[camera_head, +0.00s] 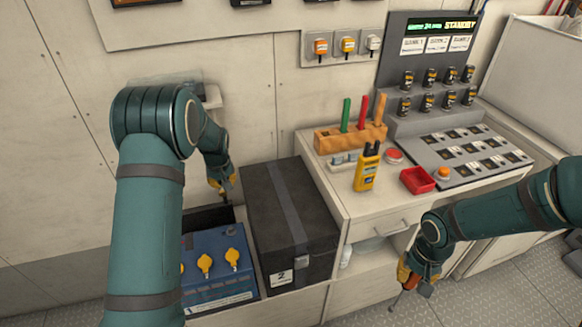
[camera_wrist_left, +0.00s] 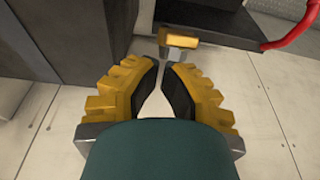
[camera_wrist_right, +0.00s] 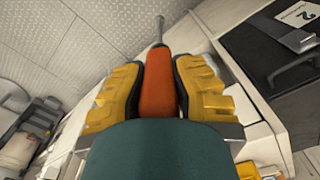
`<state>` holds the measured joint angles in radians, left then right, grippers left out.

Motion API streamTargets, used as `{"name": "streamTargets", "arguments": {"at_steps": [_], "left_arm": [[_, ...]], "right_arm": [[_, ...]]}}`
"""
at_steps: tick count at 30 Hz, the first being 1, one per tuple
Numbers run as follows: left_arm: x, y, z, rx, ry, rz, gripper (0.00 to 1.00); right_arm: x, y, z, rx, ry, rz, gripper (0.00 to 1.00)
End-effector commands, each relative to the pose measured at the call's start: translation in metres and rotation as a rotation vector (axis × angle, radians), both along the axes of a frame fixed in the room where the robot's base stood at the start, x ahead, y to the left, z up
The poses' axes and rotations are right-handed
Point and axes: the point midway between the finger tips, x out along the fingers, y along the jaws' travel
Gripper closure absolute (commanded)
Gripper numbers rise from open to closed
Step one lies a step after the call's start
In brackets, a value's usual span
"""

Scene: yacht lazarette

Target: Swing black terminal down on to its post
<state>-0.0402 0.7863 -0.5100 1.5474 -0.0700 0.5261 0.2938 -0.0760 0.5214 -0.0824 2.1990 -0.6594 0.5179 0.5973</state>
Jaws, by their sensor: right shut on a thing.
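I cannot make out the black terminal. My right gripper (camera_head: 415,272) is shut on a screwdriver with an orange handle (camera_wrist_right: 158,90), shaft pointing away.
A black box (camera_head: 290,215) with a grey strap stands right of the battery. A red cable (camera_wrist_left: 292,27) curves at upper right in the left wrist view. A cabinet (camera_head: 345,205) carries a tool rack (camera_head: 345,138), a yellow radio (camera_head: 367,170) and a red tray (camera_head: 417,181).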

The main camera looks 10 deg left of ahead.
Motion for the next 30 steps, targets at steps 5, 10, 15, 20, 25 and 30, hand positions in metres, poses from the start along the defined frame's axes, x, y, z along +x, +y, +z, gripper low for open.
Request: {"name": "streamTargets", "arguments": {"at_steps": [5,10,15,20,25,30], "left_arm": [[-0.005,-0.002,-0.003,0.001,0.000,0.001,1.00],[-0.005,-0.002,-0.003,0.001,0.000,0.001,1.00],[-0.005,-0.003,-0.003,0.001,0.001,0.000,1.00],[-0.005,-0.006,-0.003,0.001,0.001,-0.001,1.00],[-0.006,-0.010,-0.005,0.001,0.001,-0.001,1.00],[-0.006,-0.013,-0.006,0.001,0.001,-0.001,1.00]], "right_arm": [[0.000,0.000,-0.001,0.000,-0.001,0.000,1.00],[0.000,0.000,-0.001,0.000,-0.001,0.000,1.00],[0.000,0.000,-0.001,0.000,-0.001,0.000,1.00],[0.000,0.000,-0.001,0.000,-0.001,0.000,1.00],[0.000,0.000,0.000,0.000,-0.001,0.000,1.00],[0.000,0.000,0.000,0.000,-0.001,0.000,1.00]]}}
